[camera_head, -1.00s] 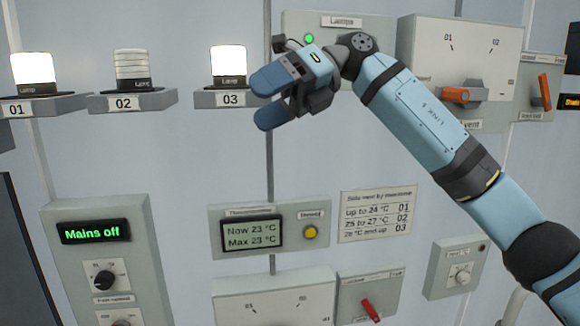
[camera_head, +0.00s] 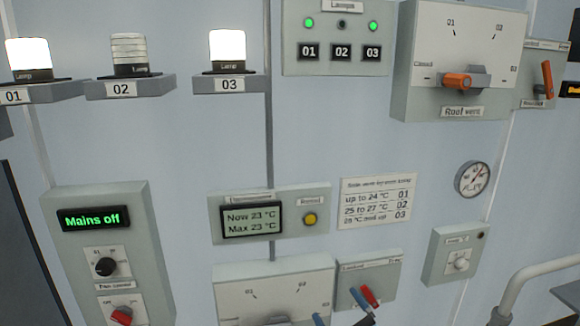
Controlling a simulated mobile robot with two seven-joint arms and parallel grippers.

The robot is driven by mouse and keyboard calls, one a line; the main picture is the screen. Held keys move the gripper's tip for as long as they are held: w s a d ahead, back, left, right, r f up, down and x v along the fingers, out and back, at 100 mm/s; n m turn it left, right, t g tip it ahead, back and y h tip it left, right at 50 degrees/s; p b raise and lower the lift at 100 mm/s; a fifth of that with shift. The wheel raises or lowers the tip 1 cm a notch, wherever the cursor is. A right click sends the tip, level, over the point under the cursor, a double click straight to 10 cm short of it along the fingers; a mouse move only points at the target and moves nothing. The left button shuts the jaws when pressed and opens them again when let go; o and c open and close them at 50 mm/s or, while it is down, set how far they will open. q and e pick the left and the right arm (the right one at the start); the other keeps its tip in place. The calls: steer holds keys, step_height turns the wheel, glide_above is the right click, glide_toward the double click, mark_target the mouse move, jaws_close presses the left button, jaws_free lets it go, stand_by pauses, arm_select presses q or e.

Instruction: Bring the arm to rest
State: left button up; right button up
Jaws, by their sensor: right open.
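Only the blue fingertips of my right gripper (camera_head: 339,308) show, at the bottom edge of the head view. They are apart, with nothing seen between them. One lies over the lower panel with the dial; the other overlaps the small panel (camera_head: 384,272) beside the red handle (camera_head: 370,295). I cannot tell whether it touches the handle. The rest of the right arm is out of view. My left gripper is not in view.
The lamps panel (camera_head: 337,38) and roof vent panel (camera_head: 465,50) are at the top. The display box (camera_head: 252,228) reads Now 23 °C. The mains panel (camera_head: 92,220) reads Mains off. A pale pipe (camera_head: 525,283) is at lower right.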

steer(key=s+d+f+m+g+h, duration=0.2)
steer(key=s+d+f+m+h, duration=0.1)
steer(key=s+f, duration=0.5)
steer(key=s+d+f+m+g+h, duration=0.3)
steer(key=s+d+f, duration=0.1)
steer(key=s+f, duration=0.5)
steer(key=s+d+f+m+g+h, duration=0.3)
steer(key=s+f, duration=0.5)
steer(key=f, duration=0.2)
steer(key=shift+s+d+m+h, duration=0.15)
steer(key=shift+s+m+h, duration=0.15)
steer(key=shift+m, duration=0.1)
